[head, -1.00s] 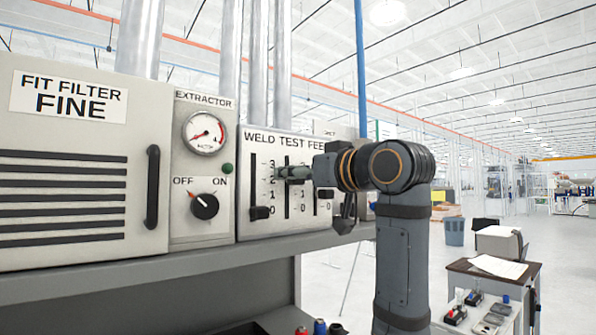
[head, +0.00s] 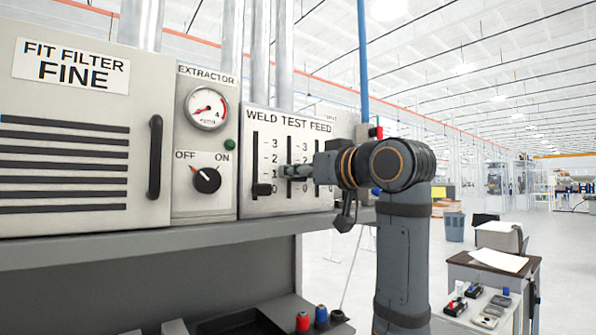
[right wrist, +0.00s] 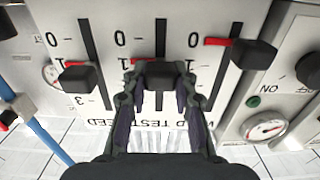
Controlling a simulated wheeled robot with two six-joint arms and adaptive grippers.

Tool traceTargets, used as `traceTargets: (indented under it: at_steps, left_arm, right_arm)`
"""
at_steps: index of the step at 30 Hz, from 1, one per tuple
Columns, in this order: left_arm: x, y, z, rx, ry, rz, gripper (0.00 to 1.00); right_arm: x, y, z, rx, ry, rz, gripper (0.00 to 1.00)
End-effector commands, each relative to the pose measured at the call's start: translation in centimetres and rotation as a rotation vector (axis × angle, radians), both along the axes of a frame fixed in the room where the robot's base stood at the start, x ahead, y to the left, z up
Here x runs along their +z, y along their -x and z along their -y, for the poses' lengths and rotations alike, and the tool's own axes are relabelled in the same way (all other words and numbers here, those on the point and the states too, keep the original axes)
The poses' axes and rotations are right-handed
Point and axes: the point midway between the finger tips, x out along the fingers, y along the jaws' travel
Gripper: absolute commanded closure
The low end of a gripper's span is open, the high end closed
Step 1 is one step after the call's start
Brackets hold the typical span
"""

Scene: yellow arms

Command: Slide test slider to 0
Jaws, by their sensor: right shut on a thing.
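The WELD TEST FEED panel (head: 250,130) has three vertical slots with black knobs. My right gripper (head: 296,171) reaches the middle slot from the right and is shut on the test slider. In the right wrist view, where the panel is upside down, the test slider knob (right wrist: 160,76) sits between the two fingers (right wrist: 159,90), at about the 1 mark. The weld slider (head: 262,190) is down at 0; it also shows in the right wrist view (right wrist: 253,53). The feed slider (right wrist: 77,79) is between 1 and 2. My left gripper is not in view.
The extractor panel with its gauge (head: 206,108) and OFF/ON dial (head: 206,180) adjoins on the left, then the filter cabinet (head: 90,60) with a black handle. A grey shelf edge (head: 150,244) runs below. Open floor lies to the right, with a small cart (head: 490,270).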

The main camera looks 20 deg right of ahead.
Motion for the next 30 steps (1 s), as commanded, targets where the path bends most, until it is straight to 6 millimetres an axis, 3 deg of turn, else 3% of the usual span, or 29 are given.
traceTargets:
  at_steps: [1,3,13,14,18,30]
  left_arm:
    - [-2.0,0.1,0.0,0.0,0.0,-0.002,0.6]
    - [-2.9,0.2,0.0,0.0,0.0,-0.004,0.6]
    - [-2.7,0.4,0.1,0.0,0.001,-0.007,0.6]
    - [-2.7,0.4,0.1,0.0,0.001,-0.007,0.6]
    - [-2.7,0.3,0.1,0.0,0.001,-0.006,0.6]
    - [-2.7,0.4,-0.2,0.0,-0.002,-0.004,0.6]
  right_arm:
    - [-2.1,0.0,0.0,0.0,0.0,-0.001,1.0]
    - [-3.1,0.0,0.0,0.0,0.0,-0.001,1.0]
    - [-3.3,-0.1,0.0,0.002,0.001,-0.009,1.0]
    - [-3.3,-0.1,0.0,0.002,0.002,-0.01,0.7]
    - [-3.2,-0.1,0.0,0.001,0.001,-0.007,0.51]
    - [-2.9,0.7,0.3,-0.001,0.0,0.0,0.49]
